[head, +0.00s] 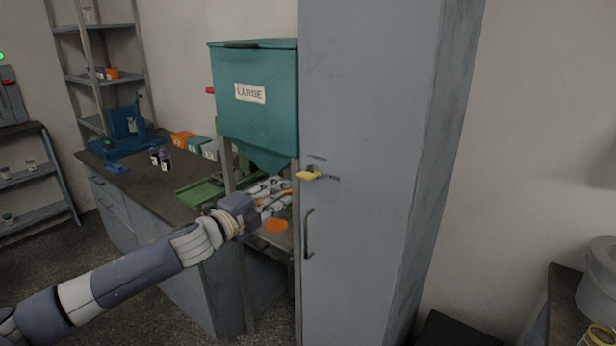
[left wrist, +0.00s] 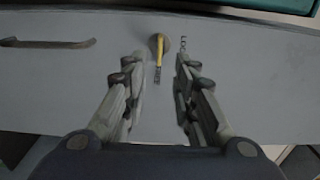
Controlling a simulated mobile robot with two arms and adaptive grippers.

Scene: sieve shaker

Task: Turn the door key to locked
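The yellow door key (head: 309,175) sits in a round lock on the tall grey cabinet door (head: 350,240). In the left wrist view the key (left wrist: 159,52) points toward a small label I cannot read (left wrist: 157,77). Another label, starting "LOC" (left wrist: 183,43), is to the right of the lock there, and the key does not point at it. My left gripper (head: 278,198) is left of and below the key in the head view. In the left wrist view its fingers (left wrist: 154,72) are apart, with the key showing in the gap beyond the tips; contact is not visible. My right gripper is out of view.
A dark door handle (head: 308,234) is below the key; it also shows in the left wrist view (left wrist: 48,43). A teal hopper marked "LARGE" (head: 255,95) stands left of the cabinet, above a bench with clutter. A dark counter is at the lower right.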

